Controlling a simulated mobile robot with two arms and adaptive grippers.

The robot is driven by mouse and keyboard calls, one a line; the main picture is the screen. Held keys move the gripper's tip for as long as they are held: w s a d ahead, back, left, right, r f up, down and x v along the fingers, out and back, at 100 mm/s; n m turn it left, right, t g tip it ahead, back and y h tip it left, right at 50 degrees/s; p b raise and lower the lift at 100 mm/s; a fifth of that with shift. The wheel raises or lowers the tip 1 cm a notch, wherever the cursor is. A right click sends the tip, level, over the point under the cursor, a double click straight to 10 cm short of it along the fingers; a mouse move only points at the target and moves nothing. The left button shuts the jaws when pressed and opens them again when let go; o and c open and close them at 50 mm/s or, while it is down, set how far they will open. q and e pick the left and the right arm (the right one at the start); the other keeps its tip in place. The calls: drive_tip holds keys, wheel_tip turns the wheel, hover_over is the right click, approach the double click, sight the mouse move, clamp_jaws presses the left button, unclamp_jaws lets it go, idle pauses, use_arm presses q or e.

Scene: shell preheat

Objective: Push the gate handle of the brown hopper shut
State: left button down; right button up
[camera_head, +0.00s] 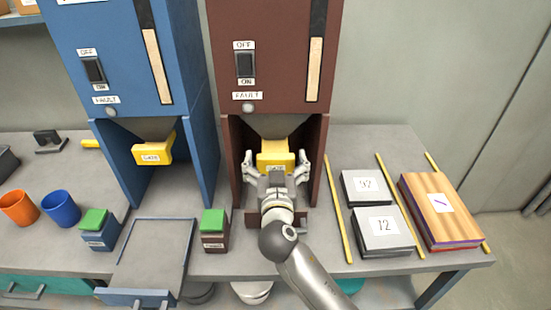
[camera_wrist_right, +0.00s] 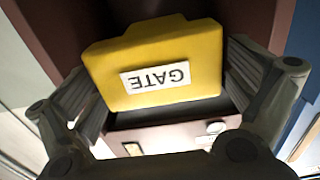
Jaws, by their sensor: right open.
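The brown hopper (camera_head: 265,60) stands at the back, in the middle of the head view. Its yellow gate handle (camera_head: 273,157) shows under the funnel, inside the brown frame. My right gripper (camera_head: 277,168) is in front of the handle, with its fingers spread to either side. In the right wrist view the handle (camera_wrist_right: 155,65), marked GATE upside down, lies between the open fingers. Whether the fingers or palm touch it I cannot tell. Part of the handle is hidden by my gripper in the head view. My left gripper is not in view.
A blue hopper (camera_head: 130,50) with its own yellow handle (camera_head: 153,150) stands to the left. Green-topped blocks (camera_head: 214,222) and a grey tray (camera_head: 152,262) are in front. Right of the brown hopper lie yellow strips, grey plates (camera_head: 383,235) and a wooden stack (camera_head: 440,205).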

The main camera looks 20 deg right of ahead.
sight(275, 138)
drive_tip(key=c, duration=1.3)
drive_tip(key=b+x, duration=0.1)
drive_tip(key=x, duration=0.3)
drive_tip(key=shift+w+d+b, duration=0.1)
drive_tip(key=shift+w+b, duration=0.2)
drive_tip(key=shift+c, duration=0.3)
drive_tip(key=shift+w, duration=0.1)
drive_tip(key=shift+r, duration=0.15)
drive_tip(key=o, duration=1.1)
drive_tip(key=shift+o, duration=1.3)
drive_tip(key=shift+w, duration=0.1)
